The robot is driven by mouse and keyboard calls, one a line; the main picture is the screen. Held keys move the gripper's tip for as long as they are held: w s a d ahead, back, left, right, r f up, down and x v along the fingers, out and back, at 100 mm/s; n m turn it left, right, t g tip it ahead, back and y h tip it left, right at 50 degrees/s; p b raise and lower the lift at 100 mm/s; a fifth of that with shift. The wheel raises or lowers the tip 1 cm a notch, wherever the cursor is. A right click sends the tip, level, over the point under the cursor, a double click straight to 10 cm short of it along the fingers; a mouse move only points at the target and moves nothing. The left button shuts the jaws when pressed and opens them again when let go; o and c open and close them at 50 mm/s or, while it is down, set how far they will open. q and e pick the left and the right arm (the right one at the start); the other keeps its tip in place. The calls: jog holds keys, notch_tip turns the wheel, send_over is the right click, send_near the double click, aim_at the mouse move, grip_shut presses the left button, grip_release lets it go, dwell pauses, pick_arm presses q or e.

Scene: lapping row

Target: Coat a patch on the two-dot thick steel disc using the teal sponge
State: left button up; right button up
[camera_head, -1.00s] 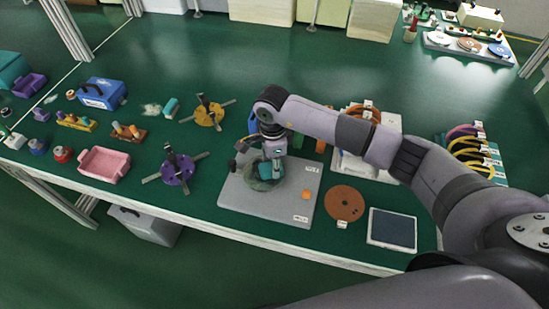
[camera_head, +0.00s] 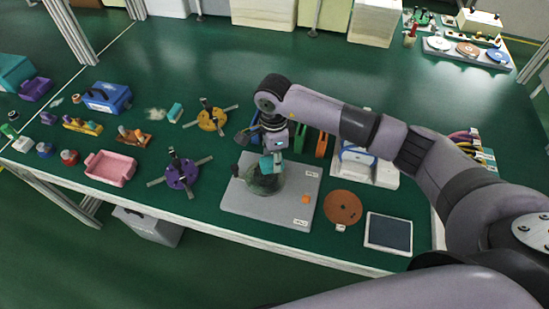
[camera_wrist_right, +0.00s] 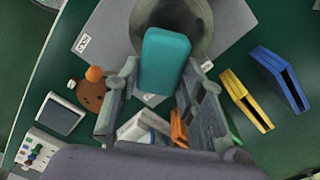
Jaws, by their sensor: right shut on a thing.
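My right gripper (camera_head: 270,158) is shut on the teal sponge (camera_wrist_right: 164,60), which sticks out between its two fingers in the right wrist view. In the head view the sponge (camera_head: 267,165) is over the far part of a dark grey-green disc (camera_head: 264,184). I cannot tell whether it touches the disc. The disc lies on a light grey plate (camera_head: 285,212) and also shows, partly cut off, at the top of the right wrist view (camera_wrist_right: 207,30). I cannot make out dots on it. My left gripper is not in view.
A brown disc (camera_head: 342,207) and a dark pad in a white frame (camera_head: 388,233) lie right of the plate. A purple spoked stand (camera_head: 182,175), a yellow one (camera_head: 211,119) and a pink tray (camera_head: 110,168) are left. Green and orange holders (camera_head: 321,146) stand behind.

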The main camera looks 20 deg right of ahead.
jog(key=shift+r+p, duration=0.85)
jog(key=shift+r, duration=0.65)
